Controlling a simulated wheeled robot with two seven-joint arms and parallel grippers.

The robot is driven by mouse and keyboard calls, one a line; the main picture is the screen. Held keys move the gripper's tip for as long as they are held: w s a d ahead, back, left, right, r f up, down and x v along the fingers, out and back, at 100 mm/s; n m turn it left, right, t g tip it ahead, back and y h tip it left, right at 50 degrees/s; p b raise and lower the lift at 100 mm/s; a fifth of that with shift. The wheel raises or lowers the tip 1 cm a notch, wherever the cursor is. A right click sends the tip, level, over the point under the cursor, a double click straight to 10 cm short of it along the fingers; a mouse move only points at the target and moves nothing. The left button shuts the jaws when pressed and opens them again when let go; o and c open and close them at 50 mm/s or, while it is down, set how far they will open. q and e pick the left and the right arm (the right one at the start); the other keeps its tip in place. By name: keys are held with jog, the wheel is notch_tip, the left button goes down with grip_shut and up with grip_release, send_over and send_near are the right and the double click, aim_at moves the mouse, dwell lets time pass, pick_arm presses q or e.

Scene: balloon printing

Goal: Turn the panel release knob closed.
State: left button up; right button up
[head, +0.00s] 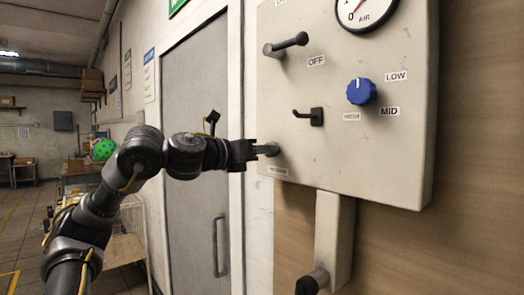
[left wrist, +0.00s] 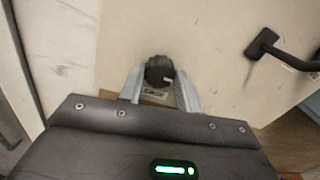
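The grey panel (head: 345,150) stands on the wall at the right of the head view. In the left wrist view the two fingers (left wrist: 160,80) stand on either side of the knob, with thin gaps seeming to show. Whether they touch it is not clear.
The panel also carries a dark lever (head: 287,45) by the OFF label, a black hook (head: 309,116), a blue dial (head: 361,92) and an AIR gauge (head: 364,9). A grey door (head: 197,150) is left of the panel.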

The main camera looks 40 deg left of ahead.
pick_arm(q)
jog(key=shift+c, duration=1.4)
jog(key=shift+f+n+t+y+p, duration=0.15)
jog(key=shift+n+p, duration=0.35)
jog(key=shift+n, duration=4.05)
jog(key=shift+n+t+y+p, duration=0.15)
jog(key=shift+n+p, duration=0.35)
jog(key=shift+n, duration=4.05)
